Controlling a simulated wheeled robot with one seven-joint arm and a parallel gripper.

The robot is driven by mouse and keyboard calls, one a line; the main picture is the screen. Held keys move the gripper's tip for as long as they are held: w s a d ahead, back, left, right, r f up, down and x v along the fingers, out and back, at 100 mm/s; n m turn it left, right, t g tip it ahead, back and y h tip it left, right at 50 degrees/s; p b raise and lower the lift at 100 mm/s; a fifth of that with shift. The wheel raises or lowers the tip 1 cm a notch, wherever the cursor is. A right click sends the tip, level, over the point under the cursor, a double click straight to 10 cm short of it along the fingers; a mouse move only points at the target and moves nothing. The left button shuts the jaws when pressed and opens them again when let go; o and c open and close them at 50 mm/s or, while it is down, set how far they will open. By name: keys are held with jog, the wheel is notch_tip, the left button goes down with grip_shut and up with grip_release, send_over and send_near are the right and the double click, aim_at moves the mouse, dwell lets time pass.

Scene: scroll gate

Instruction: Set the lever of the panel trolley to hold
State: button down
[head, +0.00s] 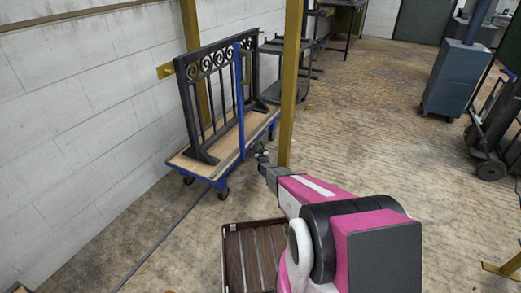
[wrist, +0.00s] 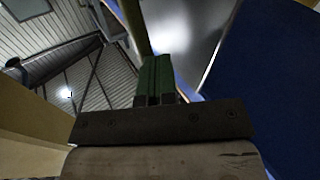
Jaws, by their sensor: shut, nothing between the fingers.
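The panel trolley (head: 184,162) stands along the left wall in the head view, with a wooden deck, blue frame and dark casters. It carries a dark scroll gate (head: 186,93) upright, beside a blue upright post (head: 239,100). My gripper (head: 261,153) is low by the trolley's near right end, and it also shows in the wrist view (wrist: 157,78). It is shut and empty, with narrow green parts at its fingers. A large blue surface (wrist: 275,90) is close on the right of the wrist view. I cannot make out the lever or its setting; contact is unclear.
A yellow post (head: 290,85) stands just beyond my gripper, and another (head: 189,35) stands behind the gate. A slatted crate (head: 252,255) is at lower centre. A blue-grey cabinet (head: 455,78) and a hand truck (head: 493,130) are at right. The middle floor is clear.

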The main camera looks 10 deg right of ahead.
jog(key=shift+w+d+r, duration=0.6)
jog(key=shift+w+r, duration=0.25)
jog(key=shift+r, duration=0.05)
jog(key=shift+w+d+r, duration=0.6)
jog(key=shift+w+r, duration=0.25)
jog(key=shift+w+d+r, duration=0.6)
jog(key=shift+w+r, duration=0.25)
jog(key=shift+r, duration=0.05)
dwell(5.3)
